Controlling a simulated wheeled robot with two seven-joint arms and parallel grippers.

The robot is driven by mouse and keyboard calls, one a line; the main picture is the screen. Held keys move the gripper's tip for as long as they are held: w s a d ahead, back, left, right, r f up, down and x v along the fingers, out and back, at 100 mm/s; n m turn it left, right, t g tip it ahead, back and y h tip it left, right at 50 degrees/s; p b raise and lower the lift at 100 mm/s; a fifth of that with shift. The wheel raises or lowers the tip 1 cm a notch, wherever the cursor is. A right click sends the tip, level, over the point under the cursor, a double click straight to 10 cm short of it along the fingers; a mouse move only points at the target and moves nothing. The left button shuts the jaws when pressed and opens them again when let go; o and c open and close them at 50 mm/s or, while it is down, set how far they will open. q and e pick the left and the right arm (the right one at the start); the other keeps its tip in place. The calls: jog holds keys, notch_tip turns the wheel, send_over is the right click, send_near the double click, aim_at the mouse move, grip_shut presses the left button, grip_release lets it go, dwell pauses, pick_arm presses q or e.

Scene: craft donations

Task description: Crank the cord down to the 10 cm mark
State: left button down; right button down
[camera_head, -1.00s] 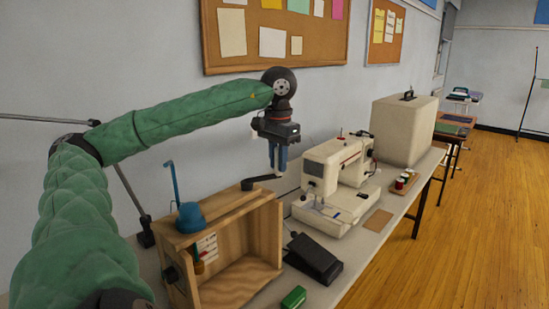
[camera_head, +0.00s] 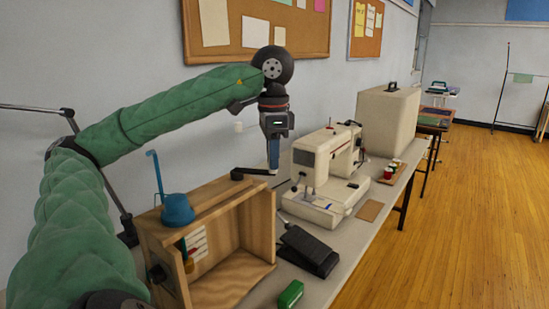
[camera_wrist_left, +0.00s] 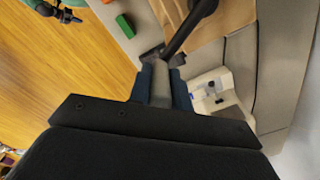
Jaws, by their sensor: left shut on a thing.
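My left gripper (camera_head: 274,155) is shut on the grip at the end of a black crank arm (camera_head: 250,173). The crank lies across the back corner of an open wooden box (camera_head: 262,230). In the left wrist view the grey grip (camera_wrist_left: 161,88) sits between the blue fingers, and the black crank arm (camera_wrist_left: 190,27) runs away from it. A white marked card (camera_head: 197,243) stands inside the box, with a small orange-yellow piece (camera_head: 189,264) beside it. The cord and the mark figures are too small to make out. A dark part, probably my right gripper (camera_wrist_left: 60,14), shows small in the wrist view.
A blue rounded piece with a tall hook (camera_head: 178,209) sits on the box's top. A black pedal (camera_head: 308,250) and a green block (camera_head: 290,294) lie in front. A sewing machine (camera_head: 326,165) and a beige case (camera_head: 388,120) stand beyond on the table. The wall is close behind.

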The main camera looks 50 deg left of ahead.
pick_arm(q)
jog(key=shift+s, duration=0.1)
pick_arm(e)
jog(key=shift+s+a+f, duration=0.1)
jog(key=shift+a+f, duration=0.1)
pick_arm(q)
jog(key=c, duration=1.3)
grip_release()
jog(key=shift+r, duration=0.15)
pick_arm(e)
jog(key=shift+r, duration=0.1)
pick_arm(q)
notch_tip(320, 180, up, 3)
jog(key=p, duration=0.2)
jog(key=shift+p, duration=0.3)
notch_tip(320, 180, up, 4)
jog(key=p, duration=0.4)
jog(key=shift+r, duration=0.1)
pick_arm(e)
notch_tip(320, 180, up, 20)
jog(key=w+g, duration=0.1)
jog(key=g, duration=0.1)
jog(key=shift+w+r+n, duration=0.15)
jog(key=shift+r+n, duration=0.1)
jog(key=shift+n, duration=0.05)
